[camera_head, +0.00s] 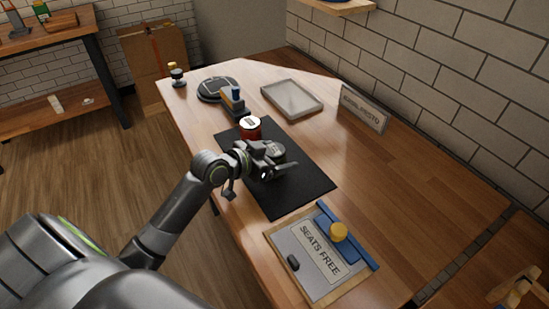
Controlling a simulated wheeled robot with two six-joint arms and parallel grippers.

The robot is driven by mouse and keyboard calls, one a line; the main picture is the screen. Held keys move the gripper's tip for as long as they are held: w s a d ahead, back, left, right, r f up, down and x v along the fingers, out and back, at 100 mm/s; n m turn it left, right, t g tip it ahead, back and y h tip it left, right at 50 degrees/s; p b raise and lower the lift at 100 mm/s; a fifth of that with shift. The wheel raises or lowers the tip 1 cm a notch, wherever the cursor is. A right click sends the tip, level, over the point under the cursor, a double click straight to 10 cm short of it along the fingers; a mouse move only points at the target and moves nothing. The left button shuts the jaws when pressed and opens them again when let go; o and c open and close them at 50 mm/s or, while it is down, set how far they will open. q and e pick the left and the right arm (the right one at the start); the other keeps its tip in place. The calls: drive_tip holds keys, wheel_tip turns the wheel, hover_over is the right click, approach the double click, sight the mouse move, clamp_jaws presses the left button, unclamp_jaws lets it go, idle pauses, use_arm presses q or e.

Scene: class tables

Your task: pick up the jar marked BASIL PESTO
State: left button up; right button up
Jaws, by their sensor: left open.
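A jar with red sides and a pale lid (250,125) stands on the black mat (305,188), just beyond my left gripper. A second, darker jar (277,152) with a grey-green lid stands on the mat right at my left gripper and is partly hidden by it. I cannot read a label on either jar. A small standing sign (362,109) at the table's right side appears to read BASIL PESTO. My left gripper (280,172) is open over the mat, in front of the darker jar; I cannot tell whether it touches it. My right gripper is not in view.
A board with a SEATS FREE sign (312,262), a blue bar and a yellow knob lies at the near end. Bare wood (385,190) lies right of the mat.

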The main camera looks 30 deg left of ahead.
use_arm(q)
drive_tip(key=shift+x, duration=0.8)
drive_tip(key=shift+a, duration=0.1)
drive_tip(key=shift+s, duration=0.1)
drive_tip(key=shift+c, duration=0.2)
drive_tip(key=c, duration=1.2)
drive_tip(key=shift+c, duration=0.2)
drive_tip(key=shift+r, duration=0.1)
